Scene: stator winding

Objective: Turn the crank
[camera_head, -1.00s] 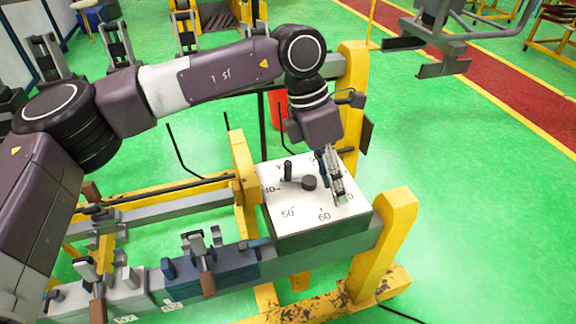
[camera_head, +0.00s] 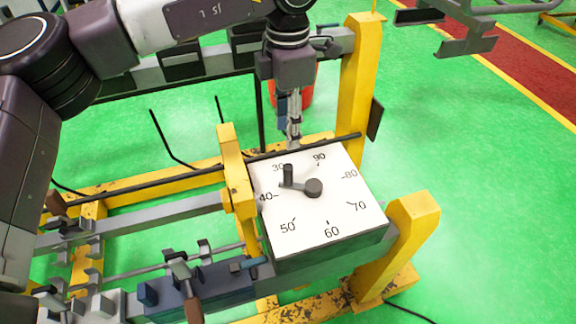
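The crank (camera_head: 299,185) is a dark grey arm with a round hub and an upright handle. It lies on the white numbered dial face (camera_head: 345,213) of a box. Its handle (camera_head: 287,175) is on the left side, between the 30 and 40 marks. My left gripper (camera_head: 293,142) points down near the far edge of the dial, close to the handle in the picture but apart from it. Its fingers look close together; whether they are shut is unclear. My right gripper is not in view.
A yellow frame with posts (camera_head: 361,90) surrounds the dial box. A dark bar (camera_head: 305,147) runs along its far edge. A blue-grey clamp block (camera_head: 190,292) sits at lower left. Open green floor (camera_head: 470,190) lies to the right.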

